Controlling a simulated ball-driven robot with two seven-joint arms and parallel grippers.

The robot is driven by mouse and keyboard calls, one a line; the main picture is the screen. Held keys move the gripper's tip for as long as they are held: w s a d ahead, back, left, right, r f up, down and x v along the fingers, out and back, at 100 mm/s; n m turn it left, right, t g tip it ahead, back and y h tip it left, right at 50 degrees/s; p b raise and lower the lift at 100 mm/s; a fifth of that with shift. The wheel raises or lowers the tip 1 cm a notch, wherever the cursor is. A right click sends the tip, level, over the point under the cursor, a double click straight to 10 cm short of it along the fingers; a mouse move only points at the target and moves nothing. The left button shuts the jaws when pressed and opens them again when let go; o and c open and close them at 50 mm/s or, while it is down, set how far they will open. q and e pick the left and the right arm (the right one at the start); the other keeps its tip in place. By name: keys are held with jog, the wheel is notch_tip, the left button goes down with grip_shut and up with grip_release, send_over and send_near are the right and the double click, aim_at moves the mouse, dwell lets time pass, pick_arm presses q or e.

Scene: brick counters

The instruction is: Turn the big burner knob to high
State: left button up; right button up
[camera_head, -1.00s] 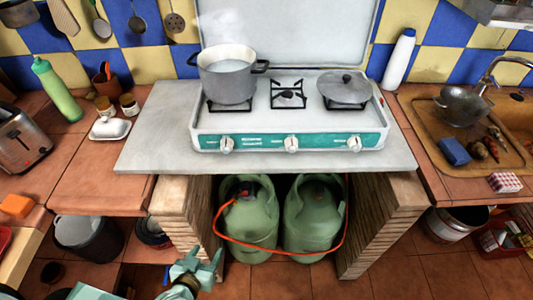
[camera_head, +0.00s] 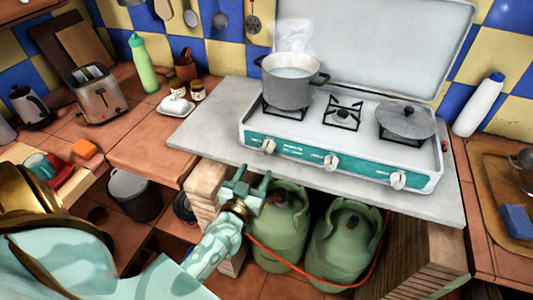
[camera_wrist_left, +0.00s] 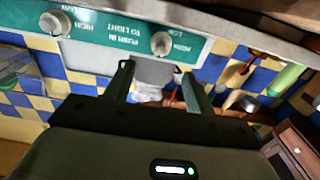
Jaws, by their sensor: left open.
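The white stove (camera_head: 300,125) has a teal front panel with three pale knobs: the left knob (camera_head: 268,146), the middle knob (camera_head: 331,161) and the right knob (camera_head: 398,180). I cannot tell by label which is the big burner's. A steaming grey pot (camera_head: 290,82) stands on the left burner. My left gripper (camera_head: 254,178) is open and empty, just below the left knob and apart from it. In the inverted left wrist view, the left knob (camera_wrist_left: 161,43) appears beyond the open fingers (camera_wrist_left: 157,72), with the middle knob (camera_wrist_left: 55,22) farther left. My right gripper is not in view.
The counter slab's front edge (camera_head: 330,185) runs below the stove. Two green gas cylinders (camera_head: 345,230) with an orange hose stand under it. A toaster (camera_head: 98,95) and green bottle (camera_head: 142,65) stand left.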

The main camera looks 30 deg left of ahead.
aim_at(265, 152)
pick_arm(q)
jog(key=b+x, duration=0.1)
jog(key=x, duration=0.8)
jog(key=shift+w, duration=0.1)
jog(key=c, duration=1)
